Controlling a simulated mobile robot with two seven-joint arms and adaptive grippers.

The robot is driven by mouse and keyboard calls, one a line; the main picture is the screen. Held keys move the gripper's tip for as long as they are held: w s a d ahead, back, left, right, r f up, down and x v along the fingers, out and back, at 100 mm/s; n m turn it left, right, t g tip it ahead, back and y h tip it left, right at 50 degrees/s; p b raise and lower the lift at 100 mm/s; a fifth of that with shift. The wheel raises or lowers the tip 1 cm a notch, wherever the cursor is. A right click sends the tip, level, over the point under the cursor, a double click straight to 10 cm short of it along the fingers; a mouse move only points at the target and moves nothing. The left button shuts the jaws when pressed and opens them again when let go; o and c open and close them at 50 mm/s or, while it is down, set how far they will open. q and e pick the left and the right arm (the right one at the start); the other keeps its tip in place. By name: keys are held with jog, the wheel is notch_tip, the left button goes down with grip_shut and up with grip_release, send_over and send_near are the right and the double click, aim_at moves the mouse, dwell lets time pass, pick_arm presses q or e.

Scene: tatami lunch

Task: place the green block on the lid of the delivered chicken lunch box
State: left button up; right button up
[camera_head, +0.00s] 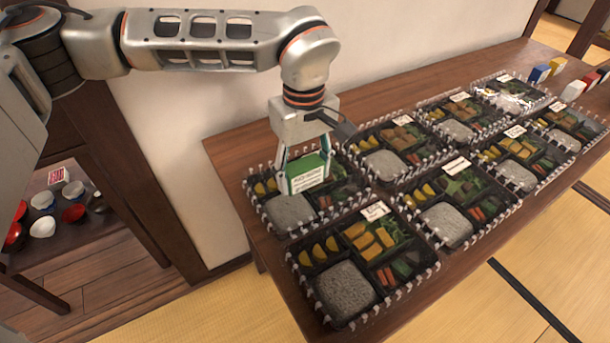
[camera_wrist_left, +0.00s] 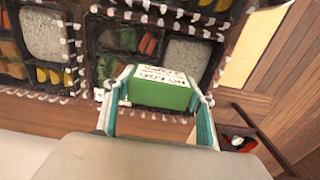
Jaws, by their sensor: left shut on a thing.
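The green block (camera_head: 307,168) carries a white label; in the wrist view (camera_wrist_left: 160,92) part of it reads "NO EGG". My left gripper (camera_head: 306,178) is shut on the block, one finger on each side, and holds it over the back-left lunch box (camera_head: 312,228). The block and fingers hide part of that box. I cannot tell whether the block touches it. Several black lunch boxes with grey rice and coloured food stand in two rows. Their small white cards are too blurred to read, so I cannot tell which is chicken. My right gripper is not in view.
The boxes fill most of the wooden table (camera_head: 232,150), with a bare strip at its left end. Blue (camera_head: 540,73), yellow, white and red blocks stand at the far right end. A low shelf (camera_head: 90,230) with bowls and cups is at the left. A wall runs behind the table.

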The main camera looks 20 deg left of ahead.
pick_arm(q)
jog(key=shift+f, duration=0.7)
jog(key=shift+r, duration=0.15)
jog(key=o, duration=1.1)
